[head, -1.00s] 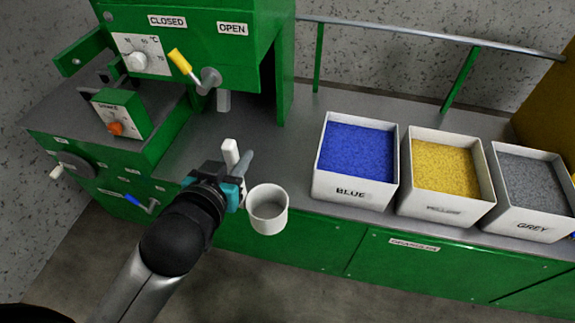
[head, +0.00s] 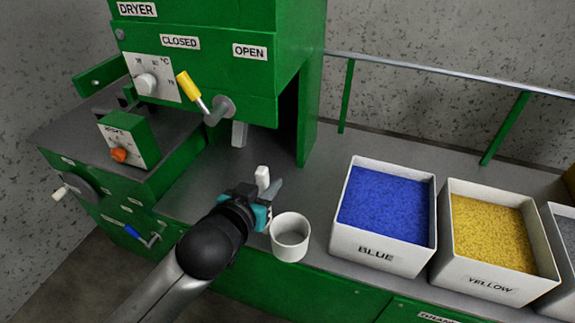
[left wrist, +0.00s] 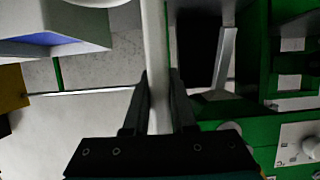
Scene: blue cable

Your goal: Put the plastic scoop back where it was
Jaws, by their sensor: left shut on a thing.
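The plastic scoop is a white round cup (head: 290,237) with a white handle (head: 262,176). My left gripper (head: 264,198) is shut on the handle. In the left wrist view the pale handle (left wrist: 154,50) runs upright between the dark fingers (left wrist: 157,105). In the head view the cup hangs just right of the gripper, upright and apparently empty, over the counter's front edge. I cannot tell its exact height above the counter. The lower handle is hidden by the gripper. My right gripper is not in view.
A box of blue granules (head: 384,252) stands right of the scoop, with yellow (head: 495,286) and grey boxes beyond. The green dryer (head: 205,85) with its yellow lever (head: 188,85) and spout (head: 240,134) stands behind. The counter (head: 320,165) between dryer and blue box is clear.

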